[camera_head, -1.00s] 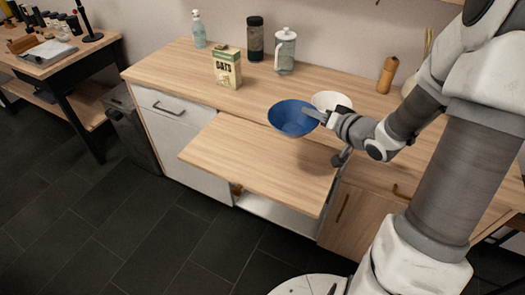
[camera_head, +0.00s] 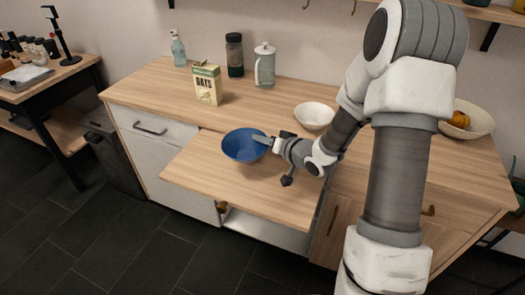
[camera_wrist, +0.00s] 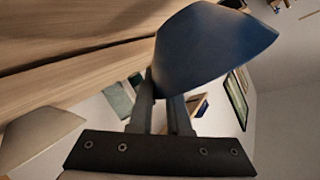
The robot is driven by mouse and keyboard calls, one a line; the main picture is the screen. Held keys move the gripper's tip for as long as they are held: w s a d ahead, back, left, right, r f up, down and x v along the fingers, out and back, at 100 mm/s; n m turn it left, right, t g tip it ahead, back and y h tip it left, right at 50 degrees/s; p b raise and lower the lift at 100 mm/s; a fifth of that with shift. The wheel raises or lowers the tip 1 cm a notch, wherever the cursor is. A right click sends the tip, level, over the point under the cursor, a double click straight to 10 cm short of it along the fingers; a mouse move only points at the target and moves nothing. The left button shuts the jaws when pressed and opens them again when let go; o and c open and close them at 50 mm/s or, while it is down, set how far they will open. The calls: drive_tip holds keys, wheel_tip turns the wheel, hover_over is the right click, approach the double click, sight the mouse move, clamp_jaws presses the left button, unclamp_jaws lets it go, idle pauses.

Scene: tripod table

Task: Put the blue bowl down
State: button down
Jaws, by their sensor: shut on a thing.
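The blue bowl (camera_head: 244,145) is upright over the pulled-out wooden board (camera_head: 235,184) at the counter's front. My gripper (camera_head: 264,140) is shut on the bowl's right rim. In the wrist view the blue bowl (camera_wrist: 210,45) fills the upper middle, with the fingers (camera_wrist: 165,108) reaching to its edge. I cannot tell for sure whether the bowl's base touches the board.
A white bowl (camera_head: 314,116) stands on the counter (camera_head: 285,97) behind my gripper. The board's front and left are clear.

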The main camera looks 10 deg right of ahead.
drive_tip(key=shift+f+b, duration=0.5)
drive_tip(key=shift+f, duration=1.3)
drive_tip(key=shift+f, duration=0.15)
drive_tip(key=c, duration=0.9)
unclamp_jaws()
drive_tip(key=p+v, duration=0.2)
drive_tip(key=v, duration=1)
